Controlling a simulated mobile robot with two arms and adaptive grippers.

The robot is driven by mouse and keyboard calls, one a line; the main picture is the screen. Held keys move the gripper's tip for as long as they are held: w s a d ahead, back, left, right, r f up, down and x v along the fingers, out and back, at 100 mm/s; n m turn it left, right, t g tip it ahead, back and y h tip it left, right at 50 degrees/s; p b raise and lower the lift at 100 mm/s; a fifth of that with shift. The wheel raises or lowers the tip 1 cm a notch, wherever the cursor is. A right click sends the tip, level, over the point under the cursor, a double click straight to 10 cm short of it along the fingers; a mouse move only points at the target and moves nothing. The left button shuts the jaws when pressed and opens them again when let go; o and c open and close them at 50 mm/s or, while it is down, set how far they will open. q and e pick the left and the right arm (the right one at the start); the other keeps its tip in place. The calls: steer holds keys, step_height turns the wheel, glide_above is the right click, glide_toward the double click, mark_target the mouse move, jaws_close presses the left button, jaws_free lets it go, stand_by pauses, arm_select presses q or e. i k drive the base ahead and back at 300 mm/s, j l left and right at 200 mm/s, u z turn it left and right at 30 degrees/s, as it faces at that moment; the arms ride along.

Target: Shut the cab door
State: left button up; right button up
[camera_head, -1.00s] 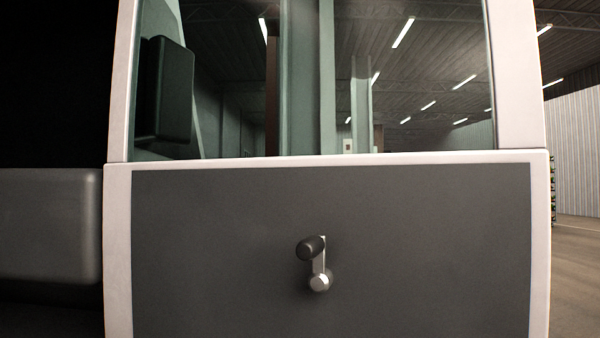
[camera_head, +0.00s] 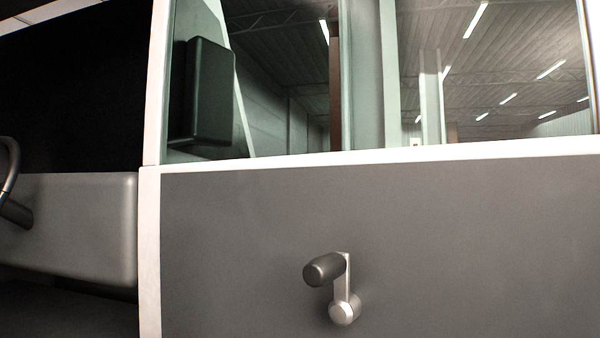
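The cab door (camera_head: 240,250) fills most of the head view. It has a dark grey lower panel, a white frame and a large window (camera_head: 290,90) in its upper half. A window crank (camera_head: 342,285) with a dark knob sits on the lower panel. The inner face of the door is towards me, and its left edge stands beside the dark cab interior. Whether the door is open or shut cannot be told for sure. Neither of my grippers shows in this view.
At the left are a grey dashboard-like block (camera_head: 75,225) and part of a steering wheel (camera_head: 10,180). A dark mirror (camera_head: 203,95) shows through the window. Beyond the glass is a hall with ceiling lights. No free floor shows.

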mark_target(493, 239)
steer(key=k+l+u, duration=0.25)
steer(key=l, duration=0.25)
steer(key=k+l+u, duration=0.3)
steer(key=k+l, duration=0.1)
steer(key=l, duration=0.05)
